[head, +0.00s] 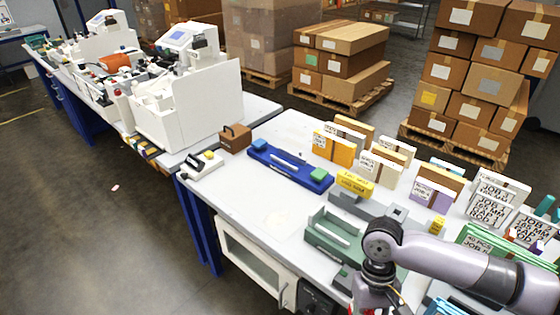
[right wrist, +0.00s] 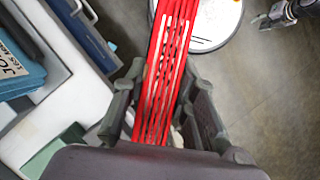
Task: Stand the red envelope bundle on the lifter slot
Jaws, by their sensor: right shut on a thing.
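The red envelope bundle (right wrist: 168,60) is a stack of red sheets with pale edges, seen lengthwise in the right wrist view. My right gripper (right wrist: 165,105) is shut on it, with one finger on each side. In the head view red shows below my right wrist (head: 372,296), at the table's front edge; the fingers are hidden there. A grey fixture (head: 393,211) with a yellow sign (head: 355,184) stands mid-table; its lettering is too small to read, and I cannot tell if it is the lifter slot. What looks like my left gripper (right wrist: 275,18) shows small at the wrist view's top right.
A green tray (head: 322,237) sits in front of the grey fixture. Several upright envelope bundles and cards stand behind and to the right. A blue tray (head: 262,158) lies farther left. The white table (head: 238,200) is clear at its front left. Boxes (head: 470,75) stack beyond.

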